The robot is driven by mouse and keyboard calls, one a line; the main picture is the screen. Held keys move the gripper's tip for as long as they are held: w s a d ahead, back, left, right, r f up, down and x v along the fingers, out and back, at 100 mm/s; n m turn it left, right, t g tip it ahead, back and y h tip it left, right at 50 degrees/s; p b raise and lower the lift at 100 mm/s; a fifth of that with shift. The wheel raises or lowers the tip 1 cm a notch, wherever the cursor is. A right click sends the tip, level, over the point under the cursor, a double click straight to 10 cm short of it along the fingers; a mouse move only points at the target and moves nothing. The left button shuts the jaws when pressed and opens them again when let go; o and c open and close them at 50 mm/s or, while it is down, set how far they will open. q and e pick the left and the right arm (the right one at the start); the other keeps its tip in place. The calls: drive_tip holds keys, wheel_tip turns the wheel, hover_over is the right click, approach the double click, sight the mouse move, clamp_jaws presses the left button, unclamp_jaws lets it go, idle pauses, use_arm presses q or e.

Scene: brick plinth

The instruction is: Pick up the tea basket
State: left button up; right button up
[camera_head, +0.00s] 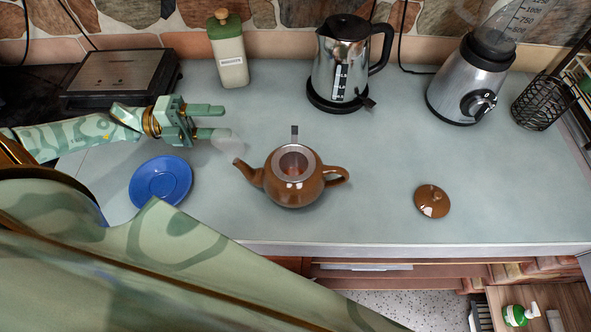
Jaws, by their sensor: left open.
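The tea basket (294,160) is a silvery metal strainer with a flat rim and a tab pointing away from me. It sits in the mouth of the brown teapot (291,193), which stands mid-counter with its spout to the left. The teapot's brown lid (432,201) lies apart on the counter to the right. My left gripper (216,122) is open and empty, left of the teapot and a little beyond it. Its green fingers point right. My right gripper does not show.
A blue saucer (160,182) lies below my left gripper. A canister (229,52), kettle (342,62) and blender (470,80) stand along the back. A dark appliance (118,76) is at back left, a wire holder (541,104) at right.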

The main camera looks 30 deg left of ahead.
use_arm(q)
drive_tip(key=f, duration=0.2)
approach(295, 135)
drive_tip(key=w+d+r, duration=0.2)
drive_tip(key=d, duration=0.2)
drive_tip(key=x, duration=0.3)
drive_tip(key=f+x, duration=0.1)
drive_tip(key=x, duration=0.1)
drive_tip(key=shift+w+d, duration=0.2)
drive_tip(key=shift+d, duration=0.05)
drive_tip(key=c, duration=1.1)
